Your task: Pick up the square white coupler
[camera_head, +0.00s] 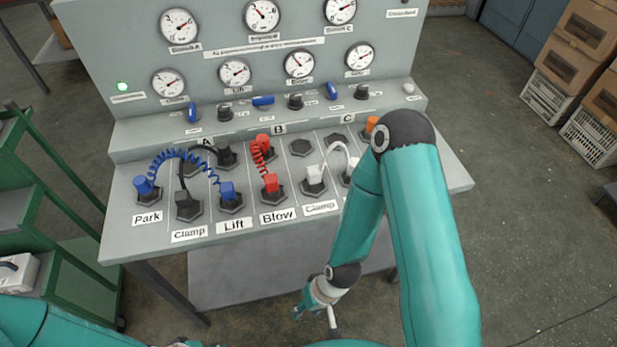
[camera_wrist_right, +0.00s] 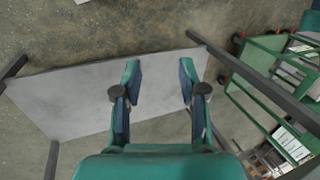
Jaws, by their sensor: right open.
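A white coiled-free hose on the console has a white coupler (camera_head: 314,174) seated on a dark socket above the right Clamp label. Its other end, near the orange coupler, is partly hidden behind my right arm. I cannot tell surely which end is square. My right gripper (camera_head: 317,310) hangs low in front of the console, well below the couplers. In the right wrist view it is open and empty (camera_wrist_right: 160,77), with the grey panel under the console behind it. My left gripper (camera_head: 190,343) barely shows at the bottom edge.
The console (camera_head: 130,235) also carries a blue coupler (camera_head: 227,190), a red coupler (camera_head: 270,183), a black hose, and an orange coupler (camera_head: 371,124). A green shelf cart (camera_head: 85,285) stands left. Boxes and crates (camera_head: 590,130) stand at right. Floor is free between.

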